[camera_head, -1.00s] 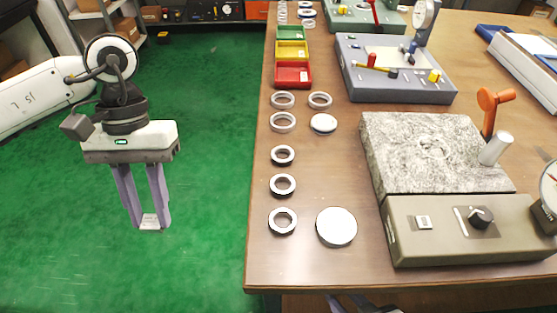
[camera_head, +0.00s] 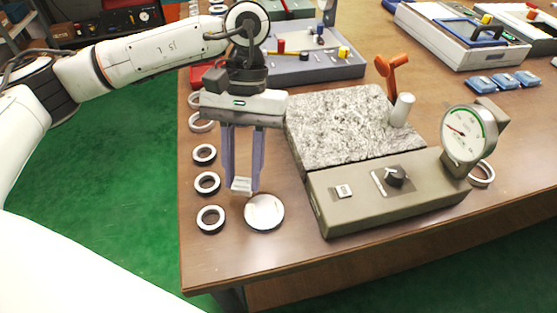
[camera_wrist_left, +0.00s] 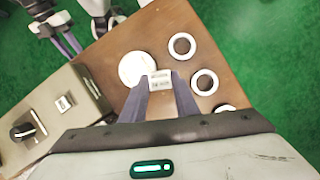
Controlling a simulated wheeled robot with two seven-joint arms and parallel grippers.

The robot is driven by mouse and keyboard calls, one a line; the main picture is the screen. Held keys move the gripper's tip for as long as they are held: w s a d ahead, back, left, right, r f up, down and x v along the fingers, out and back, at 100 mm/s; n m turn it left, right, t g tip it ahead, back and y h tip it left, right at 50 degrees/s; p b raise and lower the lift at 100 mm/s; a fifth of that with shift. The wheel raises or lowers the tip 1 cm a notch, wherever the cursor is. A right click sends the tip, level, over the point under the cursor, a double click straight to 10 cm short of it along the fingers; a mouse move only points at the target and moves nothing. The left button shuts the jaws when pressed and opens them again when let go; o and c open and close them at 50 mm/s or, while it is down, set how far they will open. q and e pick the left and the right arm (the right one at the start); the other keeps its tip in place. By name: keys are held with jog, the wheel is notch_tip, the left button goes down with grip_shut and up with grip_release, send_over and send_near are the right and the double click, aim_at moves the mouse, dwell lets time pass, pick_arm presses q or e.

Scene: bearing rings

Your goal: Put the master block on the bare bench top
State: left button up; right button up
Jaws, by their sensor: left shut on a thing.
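My left gripper (camera_head: 242,186) is shut on the master block, a small pale block (camera_head: 241,184) held between its fingertips. In the left wrist view the block (camera_wrist_left: 160,81) shows dark printed marks on its face. In the head view it appears above the brown bench top (camera_head: 275,270), just behind a pale round disc (camera_head: 264,212); its exact height is hard to tell. My right gripper (camera_wrist_left: 68,46) shows small at the upper left of the left wrist view, its purple fingers apart and nothing seen between them. It is not in the head view.
Several dark-edged rings (camera_head: 207,183) line the bench's left side. A speckled stone plate (camera_head: 340,128) and an olive gauge base (camera_head: 380,192) with a dial (camera_head: 464,134) stand to the right. The bench front near the left corner is bare.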

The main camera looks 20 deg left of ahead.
aim_at(249, 163)
pick_arm(q)
jog(key=w+a+r+n+t+h, duration=0.1)
jog(key=w+a+r+n+t, duration=0.2)
jog(key=n, duration=0.9)
jog(key=w+r+n+t+h, duration=0.25)
jog(key=w+n+t, duration=0.2)
jog(key=n, duration=0.65)
jog(key=shift+y, duration=0.45)
notch_tip(249, 163, down, 9)
jog(key=shift+a+r+b, duration=0.1)
jog(key=shift+b, duration=0.4)
jog(key=shift+f, duration=0.2)
jog(key=o, duration=1.1)
jog(key=v, duration=1.2)
jog(key=shift+w+r+p, duration=0.2)
jog(key=shift+w+p, duration=0.05)
jog(key=shift+p, duration=0.15)
